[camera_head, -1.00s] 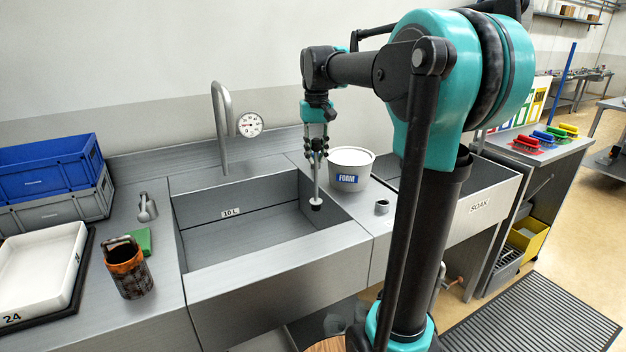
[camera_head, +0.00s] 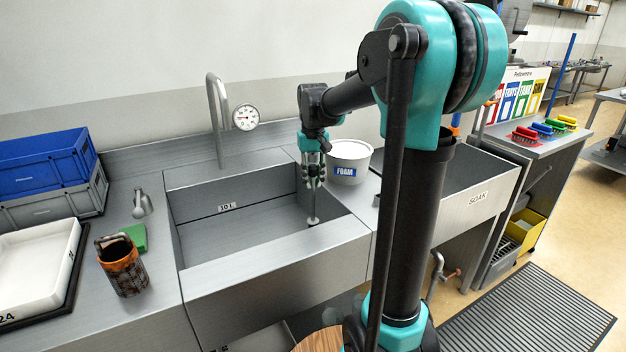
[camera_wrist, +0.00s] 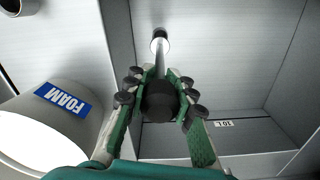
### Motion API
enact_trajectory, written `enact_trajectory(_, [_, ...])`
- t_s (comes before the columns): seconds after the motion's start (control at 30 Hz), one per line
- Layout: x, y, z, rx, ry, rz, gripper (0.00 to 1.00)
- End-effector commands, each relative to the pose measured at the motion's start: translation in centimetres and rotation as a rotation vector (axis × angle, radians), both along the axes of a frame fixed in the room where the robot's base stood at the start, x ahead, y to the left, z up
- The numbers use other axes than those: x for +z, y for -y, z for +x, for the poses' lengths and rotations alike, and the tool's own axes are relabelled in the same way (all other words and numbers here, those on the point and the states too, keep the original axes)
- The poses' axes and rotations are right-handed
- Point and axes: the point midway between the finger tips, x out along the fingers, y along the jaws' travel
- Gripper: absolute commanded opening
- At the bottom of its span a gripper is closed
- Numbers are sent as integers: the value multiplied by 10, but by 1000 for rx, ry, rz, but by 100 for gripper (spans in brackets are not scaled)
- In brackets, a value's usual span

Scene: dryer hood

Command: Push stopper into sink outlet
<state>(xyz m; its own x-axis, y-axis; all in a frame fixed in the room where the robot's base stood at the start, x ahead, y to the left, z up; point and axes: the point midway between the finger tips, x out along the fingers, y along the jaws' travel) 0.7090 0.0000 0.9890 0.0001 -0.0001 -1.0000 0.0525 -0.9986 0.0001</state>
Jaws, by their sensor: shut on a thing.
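The stopper has a black round knob (camera_wrist: 160,100), a thin grey rod (camera_wrist: 160,60) and a lower end (camera_wrist: 159,40). In the wrist view, my gripper (camera_wrist: 159,98) is shut on the knob, with fingers on both sides. The rod's foot (camera_head: 313,220) is at the sink floor near the right wall. A pale ring shows around the lower end; I cannot tell whether the stopper is seated in the outlet.
A white FOAM bucket (camera_head: 347,162) stands close to the right of my gripper. A tap (camera_head: 217,115) and a round gauge (camera_head: 245,117) are behind the sink. A rusty mug (camera_head: 123,268) and green sponge (camera_head: 136,237) are on the left counter. The sink's left half is clear.

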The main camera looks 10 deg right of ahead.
Motion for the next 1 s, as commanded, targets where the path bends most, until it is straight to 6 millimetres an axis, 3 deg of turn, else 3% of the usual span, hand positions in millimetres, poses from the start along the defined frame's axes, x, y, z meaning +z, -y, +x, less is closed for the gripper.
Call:
enact_trajectory(0.17, [-3, 0, -1, 0, 0, 0, 0])
enact_trajectory(0.7, [-45, 0, 0, 0, 0, 0, 0])
enact_trajectory(1.0, [-57, 0, -1, 0, 0, 0, 0])
